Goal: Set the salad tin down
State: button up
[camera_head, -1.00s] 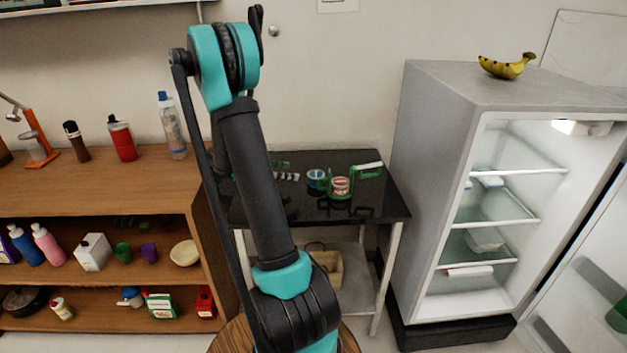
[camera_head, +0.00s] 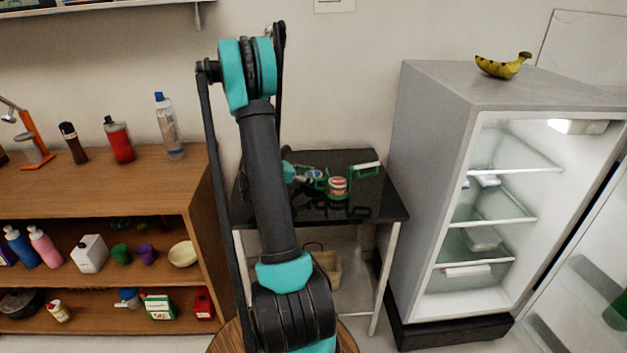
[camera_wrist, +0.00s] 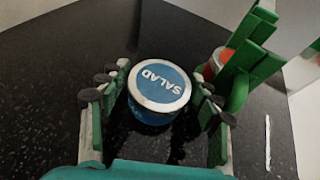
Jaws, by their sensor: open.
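The salad tin (camera_wrist: 160,82), with a blue and white lid lettered SALAD, appears to stand upright on the black table (camera_wrist: 45,110). In the wrist view, the fingers of my gripper (camera_wrist: 164,78) are open on either side of it, with the tin nearer the right finger; I cannot tell whether they touch. In the head view, the tin (camera_head: 314,174) shows small near the middle of the tabletop, with my gripper (camera_head: 303,173) at it, partly hidden by my arm.
A red and white tin (camera_head: 337,186) with green parts around it stands just right of the salad tin. The green parts (camera_wrist: 240,85) are close to my right finger. A white strip (camera_head: 367,165) lies at the table's back right. The table's right front is clear.

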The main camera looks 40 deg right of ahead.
jog(key=c, duration=1.1)
